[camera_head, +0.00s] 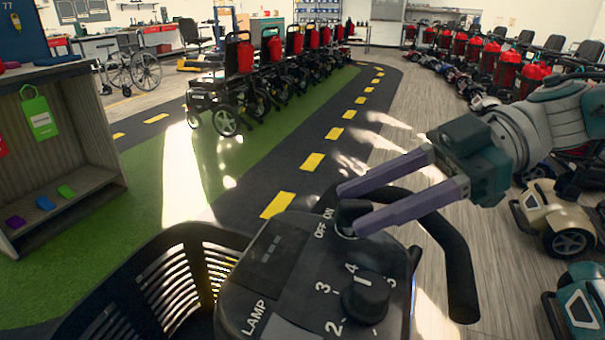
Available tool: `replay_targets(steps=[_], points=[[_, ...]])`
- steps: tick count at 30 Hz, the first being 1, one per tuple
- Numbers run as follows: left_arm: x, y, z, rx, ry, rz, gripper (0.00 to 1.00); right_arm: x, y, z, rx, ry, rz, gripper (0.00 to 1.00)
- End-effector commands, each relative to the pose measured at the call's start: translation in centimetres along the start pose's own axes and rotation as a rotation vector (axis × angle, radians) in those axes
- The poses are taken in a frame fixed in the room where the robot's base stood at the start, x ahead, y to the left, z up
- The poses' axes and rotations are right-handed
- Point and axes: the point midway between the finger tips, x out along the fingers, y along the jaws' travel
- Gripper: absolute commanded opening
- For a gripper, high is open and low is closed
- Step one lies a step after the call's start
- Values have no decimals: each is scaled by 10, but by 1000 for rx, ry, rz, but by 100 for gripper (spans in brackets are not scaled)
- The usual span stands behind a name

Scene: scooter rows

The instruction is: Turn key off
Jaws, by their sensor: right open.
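The scooter's black control panel (262,285) fills the lower middle of the head view, with white OFF and ON labels near its top. A dark key or key knob (352,212) stands beside these labels. My right gripper (348,210) comes in from the right, its two purple fingers apart on either side of the key. The near finger hides part of the key, so its angle and any contact with the fingers cannot be told. A round dial (365,298) with numbers sits lower on the panel, near the LAMP label. My left gripper is not in view.
A black handlebar loop (455,255) curves right of the panel. A black basket (165,285) is at its front left. A shelf unit (70,150) stands at left. Rows of wheelchairs (265,75) and scooters with red parts (495,65) line a dark track (330,155).

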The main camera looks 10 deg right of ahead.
Motion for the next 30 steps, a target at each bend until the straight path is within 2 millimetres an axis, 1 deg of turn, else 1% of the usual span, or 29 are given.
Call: replay_targets(steps=[1, 6, 9, 12, 16, 30], points=[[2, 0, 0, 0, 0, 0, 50, -11, 1, 1, 0, -2, 5, 50], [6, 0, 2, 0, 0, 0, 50, -46, 1, 1, -1, -1, 6, 50], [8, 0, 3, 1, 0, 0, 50, -62, 1, 1, -1, -1, 4, 50], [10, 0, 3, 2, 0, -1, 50, -72, 1, 1, 0, -1, 2, 50], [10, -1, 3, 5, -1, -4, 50, -77, 0, 0, -1, 0, 1, 50], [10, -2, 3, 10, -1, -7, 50, -77, 0, 0, 0, 1, -1, 50]])
